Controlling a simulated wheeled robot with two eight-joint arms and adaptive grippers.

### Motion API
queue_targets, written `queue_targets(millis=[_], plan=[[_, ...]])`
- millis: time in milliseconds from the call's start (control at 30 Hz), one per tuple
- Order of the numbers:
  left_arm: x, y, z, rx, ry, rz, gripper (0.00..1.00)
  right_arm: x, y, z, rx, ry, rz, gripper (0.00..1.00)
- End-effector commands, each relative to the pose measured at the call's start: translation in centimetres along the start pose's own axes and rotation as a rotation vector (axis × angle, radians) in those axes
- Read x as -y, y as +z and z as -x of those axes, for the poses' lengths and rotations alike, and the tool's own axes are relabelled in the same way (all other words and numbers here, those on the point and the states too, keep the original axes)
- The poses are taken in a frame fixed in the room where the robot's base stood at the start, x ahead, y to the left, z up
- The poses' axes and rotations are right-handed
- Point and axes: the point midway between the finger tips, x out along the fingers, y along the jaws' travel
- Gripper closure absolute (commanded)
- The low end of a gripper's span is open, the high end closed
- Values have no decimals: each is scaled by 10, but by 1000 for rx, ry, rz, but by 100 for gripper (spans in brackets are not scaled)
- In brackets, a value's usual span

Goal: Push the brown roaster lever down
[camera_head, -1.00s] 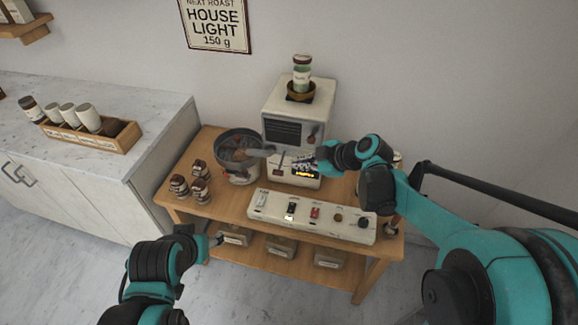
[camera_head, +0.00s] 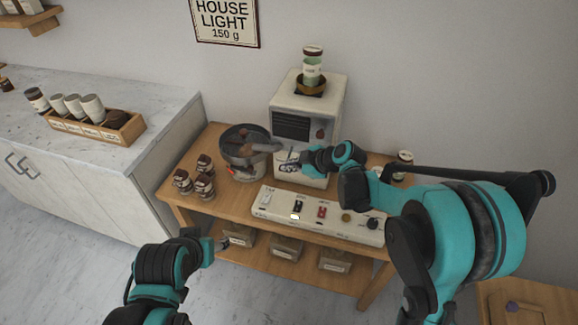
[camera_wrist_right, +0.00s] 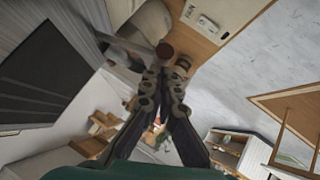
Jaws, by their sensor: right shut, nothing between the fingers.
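The white roaster (camera_head: 291,103) stands at the back of the wooden cart, with a dark grille on its front. A small brown knob (camera_head: 321,133) sits right of the grille. My right gripper (camera_head: 287,164) is shut and empty in front of the roaster's lower face. It covers part of that face, so I cannot pick out the lever there in the head view. In the right wrist view, a round brown end (camera_wrist_right: 165,50) shows close to the closed fingertips; I cannot tell whether it is the lever or whether they touch. My left gripper (camera_head: 221,243) is low, in front of the cart's left side; its jaw state is unclear.
A round dark pan (camera_head: 240,140) stands left of the roaster. A white control panel (camera_head: 277,203) with several switches and knobs lies along the cart's front. Several brown-lidded jars (camera_head: 204,185) stand at left. A marble counter (camera_head: 150,92) borders the cart's left.

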Motion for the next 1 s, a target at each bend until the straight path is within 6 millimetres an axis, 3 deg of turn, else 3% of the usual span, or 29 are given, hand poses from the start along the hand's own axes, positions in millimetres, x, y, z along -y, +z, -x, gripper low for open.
queue_targets(millis=[200,433,1000], plan=[[0,0,0,0,0,0,48,0,0,0,0,0,0,100],[0,8,-11,0,0,0,48,6,14,-14,1,-1,0,100],[0,2,-3,0,0,0,48,2,8,-6,5,-5,2,100]])
